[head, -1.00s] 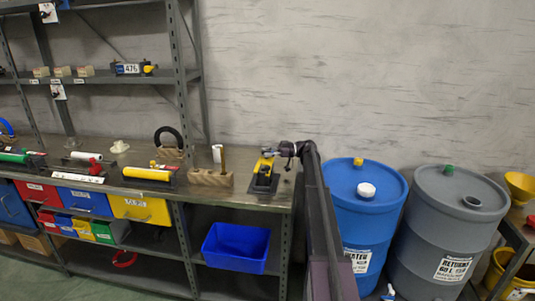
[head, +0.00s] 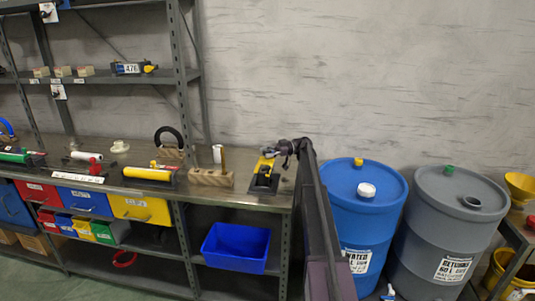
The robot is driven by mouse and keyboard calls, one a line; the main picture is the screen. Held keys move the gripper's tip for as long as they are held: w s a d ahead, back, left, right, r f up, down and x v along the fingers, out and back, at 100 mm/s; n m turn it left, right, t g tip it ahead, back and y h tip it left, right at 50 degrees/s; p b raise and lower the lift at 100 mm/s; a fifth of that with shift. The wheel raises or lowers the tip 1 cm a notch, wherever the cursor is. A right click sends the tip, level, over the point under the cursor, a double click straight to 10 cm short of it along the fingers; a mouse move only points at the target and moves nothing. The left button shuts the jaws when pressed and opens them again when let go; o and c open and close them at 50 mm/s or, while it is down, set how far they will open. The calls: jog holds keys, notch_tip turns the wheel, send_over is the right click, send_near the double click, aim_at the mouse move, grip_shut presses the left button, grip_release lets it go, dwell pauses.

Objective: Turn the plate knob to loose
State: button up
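My gripper (head: 270,151) is at the top of this fixture, reaching in from the right on my dark arm. It covers the fixture's upper part, so I cannot make out the knob or its setting. The fingers are too small and dark to tell whether they are open or shut, or whether they touch anything.
A wooden block (head: 210,178) with an upright peg stands left of the fixture. A yellow cylinder (head: 148,174) lies farther left. A blue bin (head: 236,247) sits on the lower shelf. Blue (head: 362,215) and grey (head: 428,225) drums stand right of the bench.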

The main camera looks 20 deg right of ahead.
jog(key=shift+d, duration=0.15)
dwell(0.3)
jog(key=shift+s+m+t, duration=0.15)
jog(key=shift+m+t, duration=0.25)
jog(key=shift+t, duration=0.2)
jog(key=m+t, duration=0.1)
jog(key=t, duration=0.1)
jog(key=shift+s+m+t+h, duration=0.1)
jog(key=shift+m+t+h, duration=1.05)
jog(key=shift+m+t, duration=0.4)
jog(key=shift+t, duration=0.5)
jog(key=shift+m+t+h, duration=0.85)
jog(key=shift+m+t, duration=0.4)
jog(key=shift+t, duration=0.5)
jog(key=shift+m+t+h, duration=1.45)
jog(key=shift+m+h, duration=0.2)
jog(key=shift+h, duration=0.45)
jog(key=shift+m+t+h, duration=1.45)
jog(key=shift+m+h, duration=0.2)
jog(key=shift+h, duration=0.45)
